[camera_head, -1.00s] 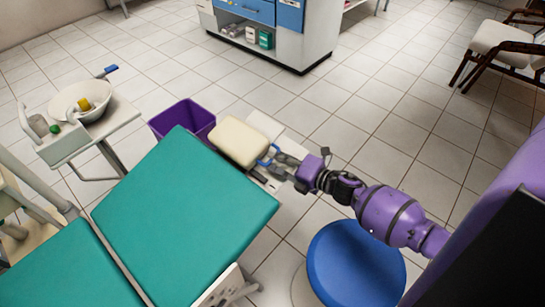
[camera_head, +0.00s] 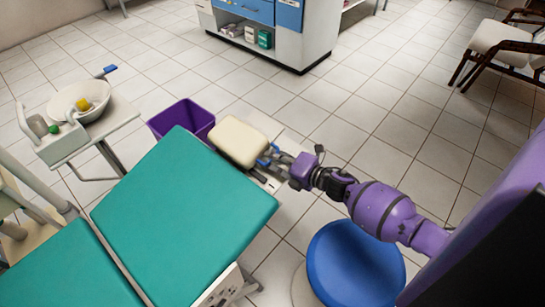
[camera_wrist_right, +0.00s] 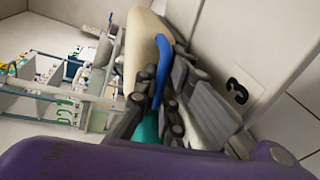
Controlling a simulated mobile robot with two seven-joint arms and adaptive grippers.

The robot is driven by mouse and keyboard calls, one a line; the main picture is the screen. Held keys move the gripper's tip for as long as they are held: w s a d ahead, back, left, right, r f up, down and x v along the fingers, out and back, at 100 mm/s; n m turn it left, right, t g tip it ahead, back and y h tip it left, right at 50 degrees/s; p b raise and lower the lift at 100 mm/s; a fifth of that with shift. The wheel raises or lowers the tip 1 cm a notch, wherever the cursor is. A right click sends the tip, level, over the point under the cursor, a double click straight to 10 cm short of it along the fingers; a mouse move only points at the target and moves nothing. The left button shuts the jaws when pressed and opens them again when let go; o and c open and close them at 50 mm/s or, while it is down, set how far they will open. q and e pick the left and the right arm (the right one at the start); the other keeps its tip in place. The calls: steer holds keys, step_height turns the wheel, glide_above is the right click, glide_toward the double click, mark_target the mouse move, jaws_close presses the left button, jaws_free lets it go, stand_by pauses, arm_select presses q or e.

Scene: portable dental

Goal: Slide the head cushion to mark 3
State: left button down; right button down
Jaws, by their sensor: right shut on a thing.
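The cream head cushion (camera_head: 238,141) is at the far end of the teal dental chair (camera_head: 190,205). My right gripper (camera_head: 268,158) is at the cushion's right side, shut on its blue handle. In the right wrist view the blue handle (camera_wrist_right: 163,70) stands between the dark finger pads, with the cream cushion (camera_wrist_right: 143,50) behind it. Other marks cannot be made out. My left gripper is not in view.
A purple bin (camera_head: 182,117) stands beyond the chair's far edge. A blue stool (camera_head: 355,265) is below my right arm. A basin (camera_head: 80,100) on a side stand is at the left. A cabinet (camera_head: 270,35) is at the back; tiled floor between is clear.

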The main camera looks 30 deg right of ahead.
steer(key=w+d, duration=0.1)
steer(key=d, duration=0.2)
steer(key=w+d+r+b, duration=0.1)
steer(key=d, duration=0.2)
steer(key=w+d+r+b, duration=0.1)
steer(key=d, duration=0.2)
steer(key=shift+w+d+r, duration=0.1)
steer(key=shift+d+r, duration=0.1)
steer(key=shift+r, duration=0.05)
steer(key=shift+w+d+r, duration=0.1)
steer(key=shift+d, duration=0.05)
steer(key=shift+r, duration=0.15)
steer(key=c, duration=2.1)
jaws_free()
steer(key=v, duration=1.2)
